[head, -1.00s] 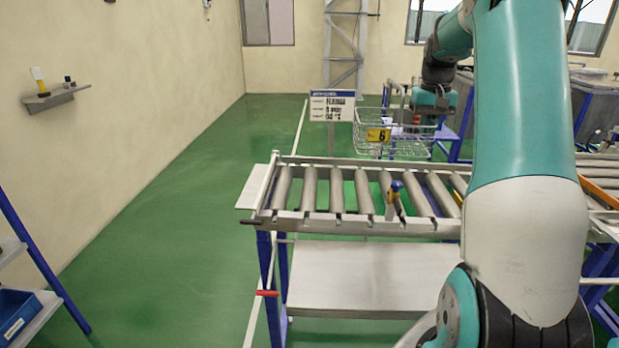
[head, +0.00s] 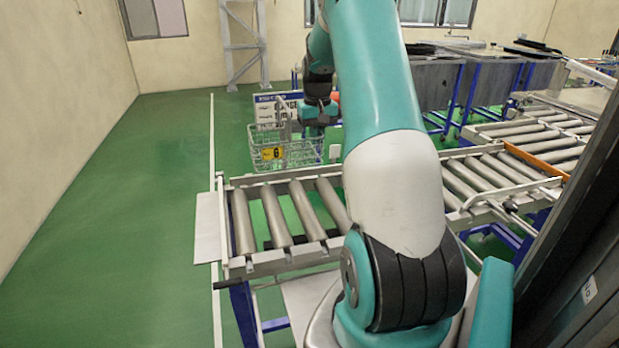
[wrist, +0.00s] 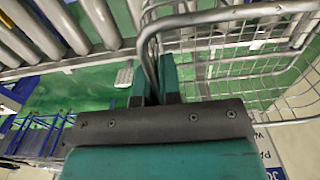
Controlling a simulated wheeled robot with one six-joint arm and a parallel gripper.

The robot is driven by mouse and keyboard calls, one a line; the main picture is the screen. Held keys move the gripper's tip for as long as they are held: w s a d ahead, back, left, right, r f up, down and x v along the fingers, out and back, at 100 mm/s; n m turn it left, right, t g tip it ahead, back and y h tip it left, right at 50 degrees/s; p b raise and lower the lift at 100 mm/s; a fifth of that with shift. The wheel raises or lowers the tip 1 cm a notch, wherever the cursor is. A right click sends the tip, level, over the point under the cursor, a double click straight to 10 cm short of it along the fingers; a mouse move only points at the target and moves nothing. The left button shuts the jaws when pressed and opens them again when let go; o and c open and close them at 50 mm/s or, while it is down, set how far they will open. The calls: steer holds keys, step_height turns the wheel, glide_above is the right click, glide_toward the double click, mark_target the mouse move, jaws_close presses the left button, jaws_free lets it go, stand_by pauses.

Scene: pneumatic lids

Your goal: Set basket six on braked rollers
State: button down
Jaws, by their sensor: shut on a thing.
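Basket six (head: 272,153), a wire basket with a yellow tag reading 6, hangs just beyond the far rail of the roller conveyor (head: 275,261), near its left end. My gripper (head: 318,115) is above the basket, shut on its handle. In the wrist view, the fingers of my gripper (wrist: 154,88) close around the grey bar of basket six (wrist: 225,14), whose wire mesh spreads to the right. Rollers (wrist: 70,25) show at the upper left there. My arm covers part of the conveyor in the head view, and the brake is not visible.
A sign (head: 268,108) stands behind the basket. Another roller line (head: 525,160) with an orange strip runs at right, with grey bins (head: 490,80) behind it. A dark upright (head: 585,230) is close at right. Green floor is free at left.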

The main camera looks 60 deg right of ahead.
step_height(320, 180, down, 13)
steer(key=p, duration=0.3)
steer(key=shift+s+r, duration=0.1)
steer(key=c, duration=1.3)
jaws_free()
steer(key=shift+r, duration=0.1)
